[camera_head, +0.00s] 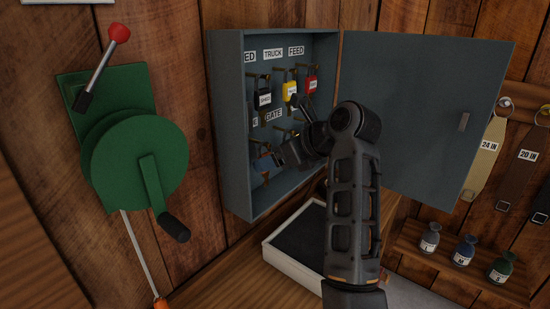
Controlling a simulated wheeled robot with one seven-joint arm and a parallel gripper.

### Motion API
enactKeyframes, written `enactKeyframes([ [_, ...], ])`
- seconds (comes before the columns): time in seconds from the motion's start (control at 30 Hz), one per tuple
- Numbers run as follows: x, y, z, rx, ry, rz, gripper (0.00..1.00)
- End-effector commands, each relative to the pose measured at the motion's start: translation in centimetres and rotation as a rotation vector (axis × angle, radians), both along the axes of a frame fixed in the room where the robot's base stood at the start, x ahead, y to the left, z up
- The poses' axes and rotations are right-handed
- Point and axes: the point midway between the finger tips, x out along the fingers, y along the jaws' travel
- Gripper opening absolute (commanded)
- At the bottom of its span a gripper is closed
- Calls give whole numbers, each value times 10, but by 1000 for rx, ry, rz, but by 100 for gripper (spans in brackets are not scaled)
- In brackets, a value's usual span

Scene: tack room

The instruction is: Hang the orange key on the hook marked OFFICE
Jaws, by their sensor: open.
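A grey key cabinet (230,130) stands open on the wall with labelled hooks and several tagged keys. The labels TRUCK, FEED and GATE can be read; I see no OFFICE label, and part of the lower area is behind my arm. A small orange piece (277,159) shows low in the cabinet, beside a blue tag (262,164) and close to my gripper. It may be the orange key, but it is too small and covered to be sure. My gripper (292,130) is open, inside the cabinet's front, below the yellow tag; whether it touches anything is unclear.
Black (264,98), yellow (290,92) and red (312,85) tags hang in the upper row. The cabinet door (425,110) is swung open to the right. A white-rimmed tray (283,256) lies below. A green crank winch (135,160) is at left; bottles (465,250) stand at right.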

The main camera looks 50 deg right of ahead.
Motion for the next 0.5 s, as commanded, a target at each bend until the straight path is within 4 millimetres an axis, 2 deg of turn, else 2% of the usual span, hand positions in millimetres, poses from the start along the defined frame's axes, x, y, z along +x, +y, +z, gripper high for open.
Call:
enactKeyframes([
  [0.23,-8,-1,6,-1,-1,-2,71],
  [0.5,-43,-2,30,-2,-2,-2,71],
])
